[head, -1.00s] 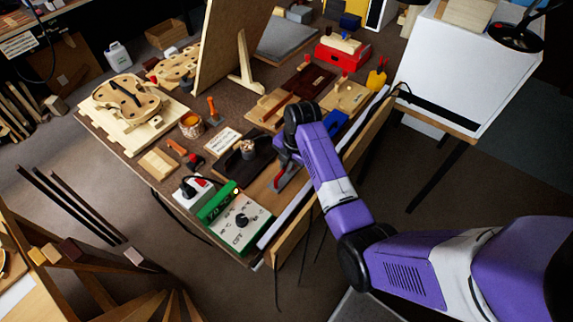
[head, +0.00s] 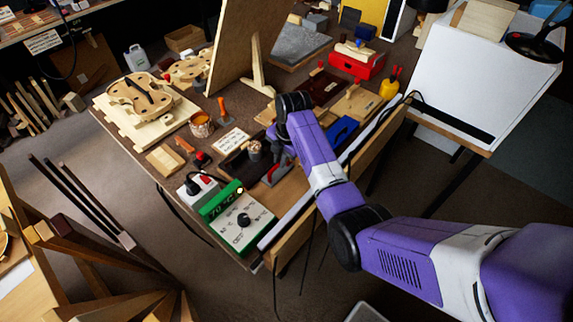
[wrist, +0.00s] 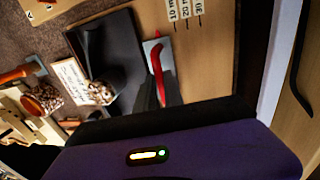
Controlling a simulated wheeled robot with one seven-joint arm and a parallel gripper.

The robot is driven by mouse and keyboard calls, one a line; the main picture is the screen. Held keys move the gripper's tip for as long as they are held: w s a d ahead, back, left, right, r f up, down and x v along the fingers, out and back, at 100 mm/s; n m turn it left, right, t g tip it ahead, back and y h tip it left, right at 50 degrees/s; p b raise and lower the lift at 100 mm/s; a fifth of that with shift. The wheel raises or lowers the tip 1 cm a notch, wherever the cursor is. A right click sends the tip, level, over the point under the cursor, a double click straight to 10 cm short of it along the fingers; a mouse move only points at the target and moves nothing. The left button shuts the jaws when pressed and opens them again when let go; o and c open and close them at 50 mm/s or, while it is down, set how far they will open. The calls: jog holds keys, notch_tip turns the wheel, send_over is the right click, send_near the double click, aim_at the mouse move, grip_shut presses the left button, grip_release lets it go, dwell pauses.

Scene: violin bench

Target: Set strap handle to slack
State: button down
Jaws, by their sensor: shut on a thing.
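The strap handle appears to be the red lever (wrist: 156,66), standing over a light grey plate (wrist: 149,45) on the wooden bench surface. It also shows in the head view as a small red bar (head: 272,172). My gripper (wrist: 156,92) has its dark fingers around the lower end of the red lever in the wrist view and is shut on it. The lever's pivot and any strap are hard to make out.
A dark tray (wrist: 108,55) with a small pot lies beside the lever. A green and white control box (head: 240,222) with a dial stands at the bench's near corner. An upright wooden panel (head: 235,48) stands behind.

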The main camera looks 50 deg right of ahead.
aim_at(283, 174)
jog(key=shift+w+r, duration=0.1)
jog(key=shift+w, duration=0.15)
jog(key=c, duration=1.5)
grip_release()
jog(key=shift+o, duration=0.2)
notch_tip(283, 174, up, 8)
jog(key=s, duration=0.1)
jog(key=shift+s+f, duration=0.2)
jog(key=shift+s, duration=0.05)
